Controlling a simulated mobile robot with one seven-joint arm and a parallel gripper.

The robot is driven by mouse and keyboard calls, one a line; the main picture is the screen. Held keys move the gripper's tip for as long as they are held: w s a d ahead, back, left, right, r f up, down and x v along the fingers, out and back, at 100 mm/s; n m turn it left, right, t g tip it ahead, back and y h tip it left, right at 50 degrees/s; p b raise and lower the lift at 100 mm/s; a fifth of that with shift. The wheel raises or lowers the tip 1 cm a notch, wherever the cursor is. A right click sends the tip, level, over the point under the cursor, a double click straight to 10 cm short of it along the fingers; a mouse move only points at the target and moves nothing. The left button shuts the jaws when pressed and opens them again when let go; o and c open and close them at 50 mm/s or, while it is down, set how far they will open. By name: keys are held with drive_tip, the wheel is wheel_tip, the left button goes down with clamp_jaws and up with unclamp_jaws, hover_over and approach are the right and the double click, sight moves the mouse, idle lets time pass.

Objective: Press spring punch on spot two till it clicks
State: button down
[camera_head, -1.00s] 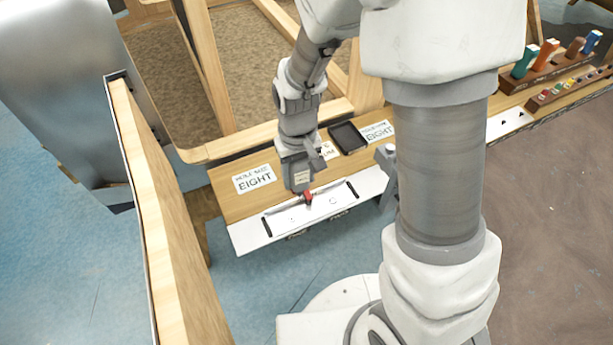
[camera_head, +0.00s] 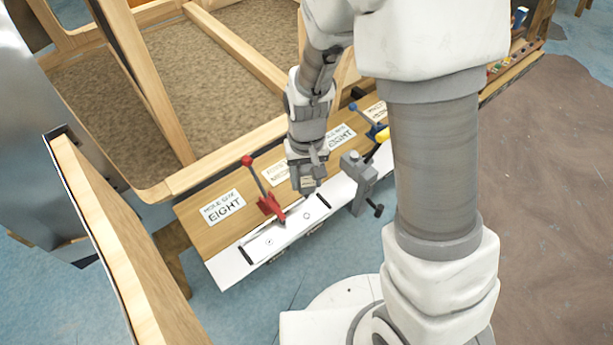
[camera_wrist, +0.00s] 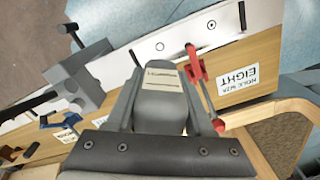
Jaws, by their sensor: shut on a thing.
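My gripper (camera_head: 307,184) hangs over the bench front, just right of the red clamp; it also shows in the wrist view (camera_wrist: 160,85). It is shut on a grey body with a cream label (camera_wrist: 163,78), which looks like the spring punch. Its tip is hidden, so I cannot tell whether it touches anything. The white strip (camera_head: 240,262) along the bench edge has small ringed spots. One spot (camera_head: 307,215) lies just below the gripper, another (camera_head: 268,241) further left. They show in the wrist view too (camera_wrist: 159,46). No numbers are readable.
A red toggle clamp (camera_head: 268,200) stands at the strip with its handle raised, close beside the gripper. A grey vise (camera_head: 358,175) stands to the right, with a blue and yellow clamp (camera_head: 374,128) behind. An EIGHT card (camera_head: 222,207) lies left. A wooden panel (camera_head: 110,230) rises at the left.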

drive_tip(key=shift+f+b, duration=3.4)
drive_tip(key=shift+f, duration=0.9)
drive_tip(key=shift+f, duration=0.15)
drive_tip(key=shift+r, duration=0.25)
drive_tip(key=shift+r+p, duration=1.25)
drive_tip(key=shift+r, duration=0.25)
drive_tip(key=shift+r, duration=0.1)
wheel_tip(320, 180, up, 5)
drive_tip(key=p, duration=0.4)
